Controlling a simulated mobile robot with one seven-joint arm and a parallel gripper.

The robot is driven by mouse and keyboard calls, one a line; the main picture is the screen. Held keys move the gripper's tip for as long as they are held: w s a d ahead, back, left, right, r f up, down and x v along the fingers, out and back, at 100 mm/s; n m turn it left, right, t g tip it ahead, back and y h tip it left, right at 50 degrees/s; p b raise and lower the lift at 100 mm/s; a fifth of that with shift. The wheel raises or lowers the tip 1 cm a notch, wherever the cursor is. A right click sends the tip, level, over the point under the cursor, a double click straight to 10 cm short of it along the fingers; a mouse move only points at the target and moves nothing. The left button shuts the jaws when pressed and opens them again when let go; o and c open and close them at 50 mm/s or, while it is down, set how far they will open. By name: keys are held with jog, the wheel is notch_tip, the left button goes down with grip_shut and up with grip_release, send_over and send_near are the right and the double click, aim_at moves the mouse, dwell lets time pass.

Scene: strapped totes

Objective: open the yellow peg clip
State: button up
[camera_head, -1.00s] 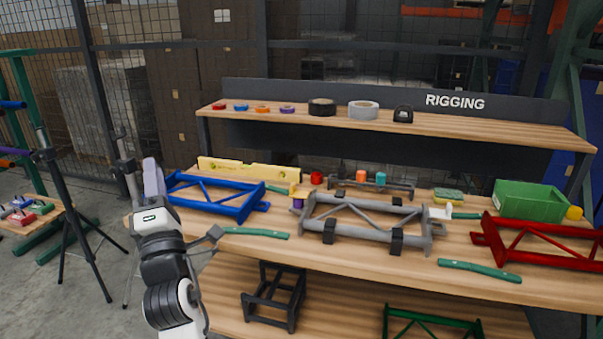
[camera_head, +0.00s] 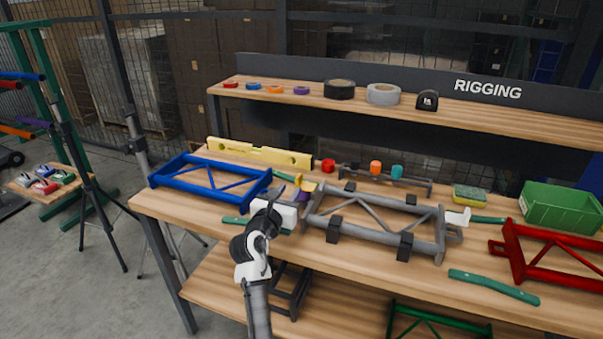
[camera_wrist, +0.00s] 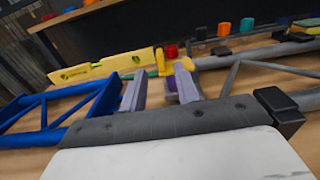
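The yellow peg clip (camera_head: 308,185) sits at the left end of the grey frame (camera_head: 378,211). In the wrist view the yellow clip (camera_wrist: 185,65) shows just beyond my fingertips, with a purple piece (camera_wrist: 171,84) below it, partly hidden by the right finger. My gripper (camera_wrist: 162,92) is open, its two lilac-grey fingers spread apart and pointing toward the clip. Nothing is held between them. In the head view my gripper (camera_head: 289,187) is just left of the clip, and my wrist hides part of the bench there. Contact with the clip cannot be told.
A blue frame (camera_head: 210,181) lies to the left and a yellow level (camera_head: 260,153) behind. Red (camera_head: 328,165), orange (camera_head: 376,167) and teal (camera_head: 397,171) pieces stand behind the grey frame. A green handle strip (camera_head: 494,287) lies at the front; a green bin (camera_head: 562,206) stands at right.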

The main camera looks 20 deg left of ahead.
aim_at(301, 175)
jog(key=w, duration=0.9)
jog(key=shift+w+d+p, duration=0.15)
jog(key=shift+w+p, duration=0.1)
jog(key=shift+p, duration=0.15)
grip_shut()
